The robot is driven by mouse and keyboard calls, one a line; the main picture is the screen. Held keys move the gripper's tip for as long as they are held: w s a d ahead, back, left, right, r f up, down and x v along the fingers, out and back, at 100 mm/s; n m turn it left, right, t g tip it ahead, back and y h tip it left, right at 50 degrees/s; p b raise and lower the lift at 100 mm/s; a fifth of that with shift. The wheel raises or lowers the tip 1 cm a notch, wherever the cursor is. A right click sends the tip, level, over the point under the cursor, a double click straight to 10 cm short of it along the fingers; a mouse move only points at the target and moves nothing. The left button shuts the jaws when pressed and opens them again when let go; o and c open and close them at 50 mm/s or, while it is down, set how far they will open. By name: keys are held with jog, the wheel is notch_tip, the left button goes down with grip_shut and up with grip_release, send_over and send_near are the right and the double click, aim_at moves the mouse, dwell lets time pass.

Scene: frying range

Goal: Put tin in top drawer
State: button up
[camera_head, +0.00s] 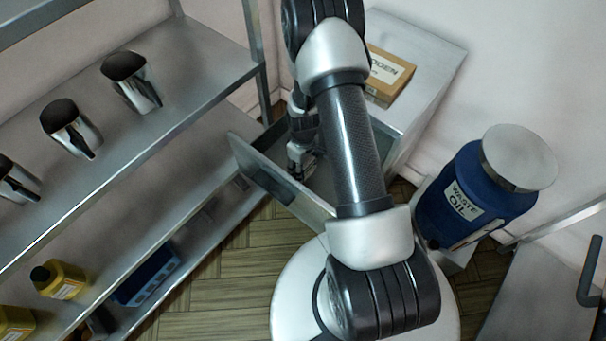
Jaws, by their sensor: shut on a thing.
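The drawer (270,178) stands pulled out of the metal cabinet (428,55), its front panel facing the lower left. My gripper (297,153) is small and far from the camera, at the drawer's opening behind the front panel, and points downward. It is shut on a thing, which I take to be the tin. The tin itself cannot be made out clearly, as the fingers, my arm and the drawer front hide that spot. My arm crosses the middle of the view and covers part of the drawer and cabinet. I cannot tell whether the held thing touches the drawer floor.
A brown labelled box (388,76) lies on the cabinet top. A blue waste oil drum (470,200) stands to the right. Metal shelves (190,85) at left hold steel scoops (133,80), yellow bottles (62,280) and a blue container (147,275). Some wooden floor (225,280) is clear.

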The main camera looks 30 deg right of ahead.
jog(key=shift+f+b, duration=0.55)
jog(key=shift+f, duration=1.4)
jog(key=o, duration=1.3)
jog(key=shift+f, duration=0.15)
jog(key=shift+o, duration=0.2)
notch_tip(320, 180, up, 12)
jog(key=p, duration=0.4)
jog(key=shift+r, duration=0.25)
jog(key=s+a+r+m+t, duration=0.1)
jog(key=s+a+r, duration=0.15)
jog(key=r, duration=1.05)
jog(key=s+a+r+m+t, duration=0.1)
jog(key=a+r, duration=0.3)
jog(key=r, duration=0.9)
jog(key=s+a+r+m+t, duration=0.1)
jog(key=s+a+r, duration=0.2)
jog(key=s+r, duration=0.2)
jog(key=s+a+r+m+t, duration=0.1)
jog(key=s+a+r, duration=0.2)
jog(key=s, duration=0.8)
notch_tip(320, 180, up, 3)
jog(key=shift+s+f+t, duration=0.1)
jog(key=shift+s+t, duration=0.05)
jog(key=shift+t, duration=0.15)
